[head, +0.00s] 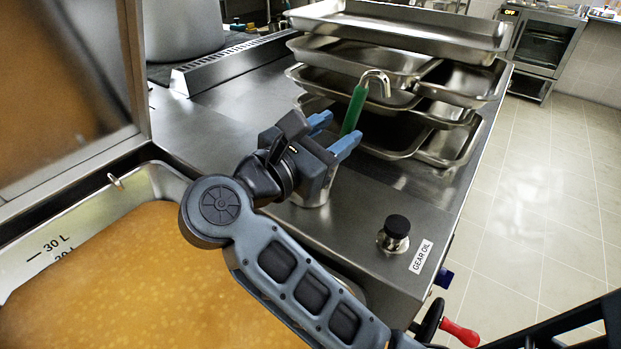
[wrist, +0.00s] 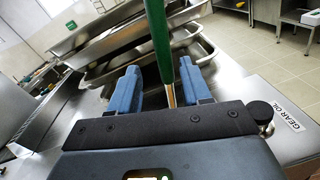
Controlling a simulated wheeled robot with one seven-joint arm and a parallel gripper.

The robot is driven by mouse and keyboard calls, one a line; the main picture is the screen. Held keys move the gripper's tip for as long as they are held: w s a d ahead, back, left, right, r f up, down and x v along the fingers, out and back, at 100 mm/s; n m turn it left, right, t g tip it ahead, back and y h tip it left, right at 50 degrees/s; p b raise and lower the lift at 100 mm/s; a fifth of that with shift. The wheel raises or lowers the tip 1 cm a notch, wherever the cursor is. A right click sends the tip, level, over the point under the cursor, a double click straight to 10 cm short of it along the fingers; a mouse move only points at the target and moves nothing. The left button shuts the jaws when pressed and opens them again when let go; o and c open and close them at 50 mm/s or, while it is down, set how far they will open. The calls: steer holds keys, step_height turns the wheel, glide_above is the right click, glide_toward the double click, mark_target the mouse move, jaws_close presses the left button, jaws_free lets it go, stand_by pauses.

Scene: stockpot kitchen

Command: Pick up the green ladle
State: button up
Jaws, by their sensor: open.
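The green ladle (head: 354,110) stands upright, slightly tilted, with a green handle and a curved steel hook at its top. Its lower end goes down behind my gripper, toward a steel container (head: 312,190) that is mostly hidden. My gripper (head: 335,134) has blue fingers and is open, with the handle near its fingertips. In the wrist view, the green handle (wrist: 159,50) runs between the two blue fingers (wrist: 158,88), closer to the right one. I cannot tell whether it touches either finger. The ladle's bowl is out of sight.
Stacked steel trays (head: 400,50) stand just behind the ladle. A black-knobbed item (head: 396,230) and a "GEAR OIL" label (head: 421,257) are at the counter's right front. A vat of orange-brown liquid (head: 150,280) lies at the lower left. Counter left of the trays is clear.

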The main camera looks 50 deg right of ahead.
mark_target(344, 131)
steer(key=d, duration=0.1)
steer(key=s+d+p, duration=0.1)
steer(key=d, duration=0.1)
steer(key=shift+d+p, duration=0.3)
steer(key=shift+d+f, duration=0.15)
steer(key=shift+d, duration=0.45)
steer(key=shift+c, duration=0.2)
jaws_close()
stand_by(0.4)
